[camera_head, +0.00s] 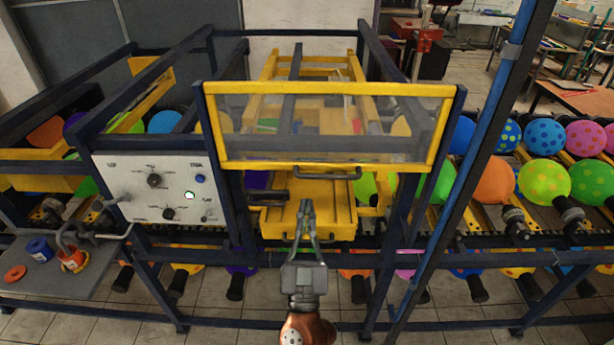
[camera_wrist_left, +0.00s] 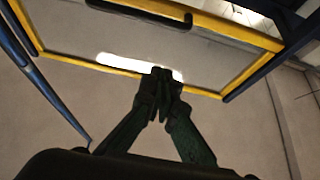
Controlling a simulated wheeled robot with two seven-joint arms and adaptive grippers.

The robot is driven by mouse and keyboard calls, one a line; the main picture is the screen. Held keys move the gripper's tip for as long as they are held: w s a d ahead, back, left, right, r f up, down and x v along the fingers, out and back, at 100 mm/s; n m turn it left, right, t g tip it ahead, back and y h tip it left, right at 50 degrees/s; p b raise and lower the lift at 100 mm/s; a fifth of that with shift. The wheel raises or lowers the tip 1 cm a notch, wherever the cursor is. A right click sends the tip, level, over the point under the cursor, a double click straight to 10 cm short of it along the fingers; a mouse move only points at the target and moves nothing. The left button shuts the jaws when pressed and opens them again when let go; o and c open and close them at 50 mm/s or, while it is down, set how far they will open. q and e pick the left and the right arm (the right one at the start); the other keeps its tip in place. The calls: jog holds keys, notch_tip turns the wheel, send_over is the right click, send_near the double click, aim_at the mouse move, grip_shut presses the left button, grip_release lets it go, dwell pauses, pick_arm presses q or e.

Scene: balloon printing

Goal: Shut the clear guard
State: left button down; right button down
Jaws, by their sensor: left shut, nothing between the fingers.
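The clear guard (camera_head: 322,140) is a see-through panel in a yellow frame, set across the upper front of the dark blue machine frame. A dark handle (camera_head: 327,174) runs along its lower bar. Below it the front is open and a yellow tray unit (camera_head: 325,215) shows. My left gripper (camera_head: 305,205) is shut and empty, in front of the tray unit and below the handle, apart from it in the picture. In the left wrist view the closed fingertips (camera_wrist_left: 165,73) overlap the guard's yellow-framed panel (camera_wrist_left: 215,55); I cannot tell if they touch. My right gripper is out of view.
A white control panel (camera_head: 155,188) with knobs is left of the opening. A side shelf (camera_head: 45,268) holds small colored containers. Colored balloons (camera_head: 543,180) line the conveyor on the right. A blue post (camera_head: 470,170) slants up just right of the guard.

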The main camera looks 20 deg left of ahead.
aim_at(307, 176)
pick_arm(q)
jog(key=p+x, duration=0.2)
jog(key=x, duration=0.1)
jog(key=f+p+x, duration=0.1)
jog(key=p+x, duration=0.1)
jog(key=x, duration=0.1)
jog(key=w+f+p+x, duration=0.1)
jog(key=p+x, duration=0.1)
jog(key=x, duration=0.1)
jog(key=shift+w+a, duration=0.1)
jog(key=shift+a, duration=0.1)
jog(key=shift+w+f+p, duration=0.1)
jog(key=shift+f+p, duration=0.2)
jog(key=shift+f, duration=0.35)
